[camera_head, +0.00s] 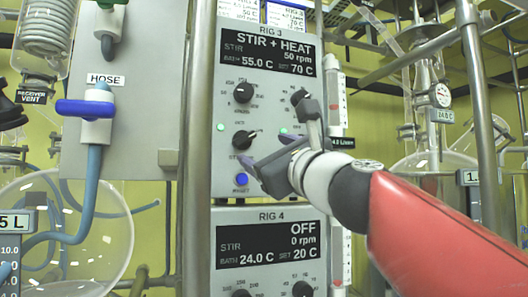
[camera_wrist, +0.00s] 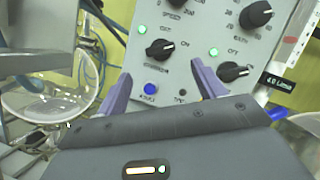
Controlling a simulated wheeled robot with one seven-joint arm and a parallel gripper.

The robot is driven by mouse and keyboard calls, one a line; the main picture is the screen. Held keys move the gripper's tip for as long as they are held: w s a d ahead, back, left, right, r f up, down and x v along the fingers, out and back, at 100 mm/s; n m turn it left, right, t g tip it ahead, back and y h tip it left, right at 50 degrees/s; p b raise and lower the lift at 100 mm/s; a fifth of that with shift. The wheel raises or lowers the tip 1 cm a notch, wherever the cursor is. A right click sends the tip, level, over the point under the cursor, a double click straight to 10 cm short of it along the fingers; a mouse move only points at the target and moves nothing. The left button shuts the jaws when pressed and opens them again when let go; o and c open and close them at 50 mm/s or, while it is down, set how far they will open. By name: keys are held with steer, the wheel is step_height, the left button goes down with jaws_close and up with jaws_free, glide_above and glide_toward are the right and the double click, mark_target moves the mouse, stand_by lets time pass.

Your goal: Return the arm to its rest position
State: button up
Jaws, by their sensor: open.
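My gripper (camera_head: 252,152) is in front of the lower part of the RIG 3 control panel (camera_head: 268,100), at the end of my red arm. Its two purple fingers are apart with nothing between them. In the wrist view the open fingers (camera_wrist: 158,90) point at the panel, near the blue button (camera_wrist: 151,88) and a black knob (camera_wrist: 160,50). I cannot tell whether a fingertip touches the panel. The RIG 3 display reads STIR + HEAT, 50 rpm, bath 55.0 C, set 70 C.
The RIG 4 panel (camera_head: 268,240) below reads OFF. A metal post (camera_head: 195,150) and a blue-handled hose valve (camera_head: 97,110) stand left of the panels. A glass vessel (camera_head: 75,235) is at lower left. Glassware and a steel post (camera_head: 480,100) are at right, close to my arm.

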steer(key=shift+f, duration=0.1)
steer(key=s+d+f+n+g+h+p, duration=0.1)
steer(key=s+f+n+g+h, duration=0.15)
steer(key=f+n, duration=0.65)
steer(key=s+f+n+g+h+p, duration=0.15)
steer(key=f+n+g, duration=0.25)
steer(key=f, duration=0.9)
steer(key=s+d+f+n+g+h, duration=0.2)
steer(key=s+f, duration=0.3)
steer(key=f, duration=0.3)
steer(key=s+d+f+n+g+h+p, duration=0.1)
steer(key=s+d+f+n+g+h, duration=0.1)
steer(key=s+d+f+n, duration=0.3)
steer(key=s+d+f+n+g+h, duration=0.2)
steer(key=s+d+f+n+g, duration=0.1)
steer(key=f, duration=0.9)
steer(key=shift+s+d+f+n, duration=0.25)
steer(key=shift+s+n, duration=0.35)
steer(key=shift+s, duration=0.5)
